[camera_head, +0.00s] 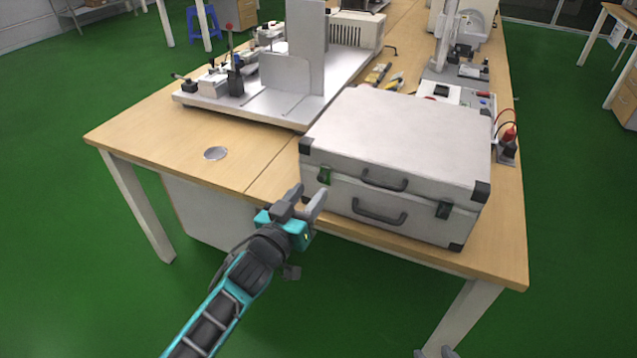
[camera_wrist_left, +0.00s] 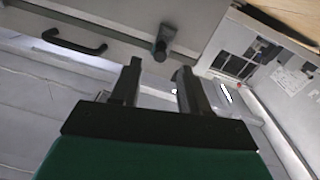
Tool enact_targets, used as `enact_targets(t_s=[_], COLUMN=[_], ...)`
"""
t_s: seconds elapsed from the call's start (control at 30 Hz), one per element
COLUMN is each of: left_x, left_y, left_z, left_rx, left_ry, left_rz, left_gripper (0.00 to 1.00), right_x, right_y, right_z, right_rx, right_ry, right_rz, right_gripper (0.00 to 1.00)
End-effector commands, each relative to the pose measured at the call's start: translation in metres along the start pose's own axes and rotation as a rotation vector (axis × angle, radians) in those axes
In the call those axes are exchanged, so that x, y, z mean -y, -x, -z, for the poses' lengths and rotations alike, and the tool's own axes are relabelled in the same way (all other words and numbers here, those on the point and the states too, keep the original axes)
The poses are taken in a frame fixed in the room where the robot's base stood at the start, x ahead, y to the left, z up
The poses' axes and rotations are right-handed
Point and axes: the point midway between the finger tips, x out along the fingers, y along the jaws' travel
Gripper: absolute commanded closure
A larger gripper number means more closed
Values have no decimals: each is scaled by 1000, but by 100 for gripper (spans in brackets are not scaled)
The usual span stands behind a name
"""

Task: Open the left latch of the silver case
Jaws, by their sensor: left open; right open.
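The silver case (camera_head: 400,130) lies closed on the table with its latched front facing me. Its left latch (camera_head: 324,176) is a small green-and-dark piece at the front left, on the seam between lid and base. In the left wrist view a dark latch (camera_wrist_left: 164,42) stands just beyond the fingertips, roughly between them. My left gripper (camera_head: 305,197) is open and empty, in front of the case's left corner and below the latch. Its two fingers (camera_wrist_left: 158,72) are spread apart and appear clear of the latch. My right gripper (camera_head: 433,353) barely shows at the bottom edge, away from the case.
The case has a right latch (camera_head: 443,210), an upper handle (camera_head: 385,180) and a lower handle (camera_head: 379,213). A metal fixture (camera_head: 290,80) stands behind it to the left. A round disc (camera_head: 215,153) lies on the otherwise clear left part of the wooden table (camera_head: 150,135).

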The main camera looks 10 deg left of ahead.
Motion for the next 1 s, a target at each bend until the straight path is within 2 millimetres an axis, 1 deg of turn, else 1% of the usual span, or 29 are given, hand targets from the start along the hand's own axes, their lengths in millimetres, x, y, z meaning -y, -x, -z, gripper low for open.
enact_targets(t_s=[0.03, 0.1, 0.2, 0.3, 0.43, 0.7, 1.0], left_x=[0, 0, 0, 0, 0, 0, 0], left_y=[-11, -23, -36, -45, -50, -51, -50], left_z=[0, 0, -1, -1, -1, 0, 0], left_rx=[-2, -1, 0, 0, 2, 1, 1], left_ry=[0, 2, 0, 1, 2, 2, 1], left_rz=[0, 0, 0, 0, 1, 0, 1], left_gripper=[55, 55, 55, 55, 55, 55, 84], right_x=[0, 0, 0, 1, 1, 1, 1], right_y=[-2, -2, -3, -4, -4, -4, -4], right_z=[-2, -3, -5, -6, -6, -6, -6], right_rx=[0, 0, 0, 0, 0, -1, -1], right_ry=[0, 0, 0, 0, 0, 0, -1], right_rz=[0, 1, 1, 1, 1, 1, 1], right_gripper=[57, 57, 57, 57, 57, 57, 57])
